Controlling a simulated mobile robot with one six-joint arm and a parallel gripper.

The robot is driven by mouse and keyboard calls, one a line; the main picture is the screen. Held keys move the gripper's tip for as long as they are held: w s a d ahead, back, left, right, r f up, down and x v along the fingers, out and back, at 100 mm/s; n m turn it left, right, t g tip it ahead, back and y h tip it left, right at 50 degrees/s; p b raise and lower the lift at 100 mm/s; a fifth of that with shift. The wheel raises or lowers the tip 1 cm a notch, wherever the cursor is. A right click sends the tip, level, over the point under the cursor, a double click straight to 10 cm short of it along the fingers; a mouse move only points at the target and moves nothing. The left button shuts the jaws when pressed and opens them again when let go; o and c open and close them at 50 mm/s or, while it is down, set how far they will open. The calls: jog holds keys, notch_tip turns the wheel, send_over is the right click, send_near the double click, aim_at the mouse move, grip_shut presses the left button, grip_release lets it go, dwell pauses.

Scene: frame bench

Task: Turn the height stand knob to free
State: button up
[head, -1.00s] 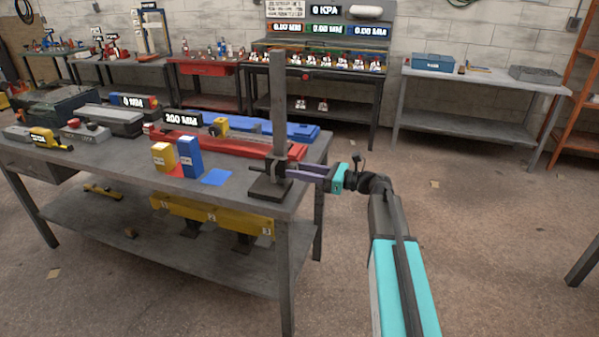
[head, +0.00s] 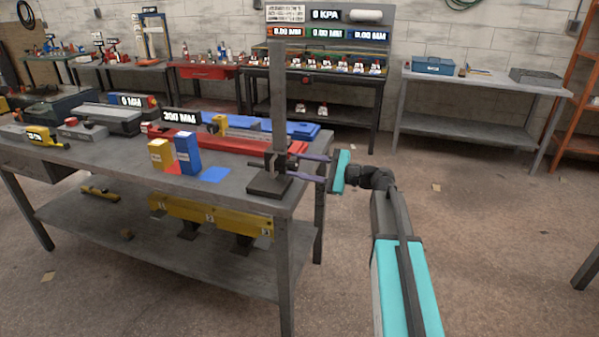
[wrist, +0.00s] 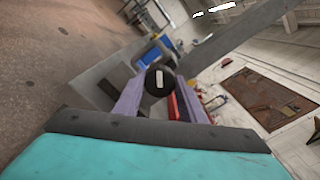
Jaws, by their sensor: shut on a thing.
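The height stand has a tall grey column (head: 279,100) on a dark square base (head: 269,186) at the right corner of the workbench. Its round black knob (wrist: 159,84) with a white bar mark shows in the wrist view, the bar close to upright in that picture. My gripper (head: 298,168) reaches in from the right, its two purple fingers one above the other. In the wrist view my gripper (wrist: 159,73) has a finger on each side of the knob and is shut on it.
A yellow block (head: 162,154), a blue block (head: 187,153) and a blue square patch (head: 215,174) lie left of the stand. A red rail (head: 230,143) lies behind. The floor right of the bench is free. A grey table (head: 485,80) stands at the back right.

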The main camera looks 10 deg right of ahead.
jog(key=n+b, duration=0.3)
jog(key=n, duration=0.1)
jog(key=shift+f+n, duration=0.15)
jog(key=shift+n, duration=0.15)
jog(key=shift+n+b, duration=1.05)
jog(key=shift+n, duration=0.25)
jog(key=o, duration=1)
jog(key=shift+o, duration=0.2)
jog(key=v, duration=1.3)
jog(key=shift+s+d, duration=0.2)
jog(key=shift+d, duration=0.1)
